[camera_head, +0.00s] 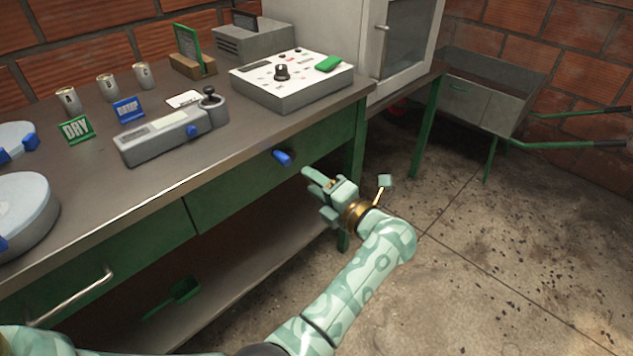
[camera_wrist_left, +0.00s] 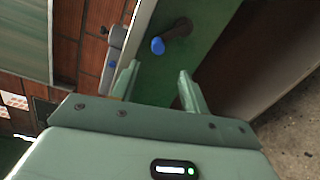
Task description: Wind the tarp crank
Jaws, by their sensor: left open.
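The crank shows as a blue knob (camera_head: 283,157) on the green front of the workbench, under the tabletop edge. In the left wrist view the blue knob (camera_wrist_left: 158,45) sits at the end of a short dark crank arm (camera_wrist_left: 179,27) against the green panel. My left gripper (camera_head: 314,191) is open and empty, just right of and below the knob in the head view. In the left wrist view its fingertips (camera_wrist_left: 158,72) stand apart, with the knob beyond them and roughly between them. I see no contact with the knob. My right gripper is not in view. No tarp can be identified.
The workbench (camera_head: 150,182) carries a grey device with a black-knobbed lever (camera_head: 209,97), a white control box (camera_head: 292,82) and several cups. A drawer handle (camera_head: 72,297) juts out lower left.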

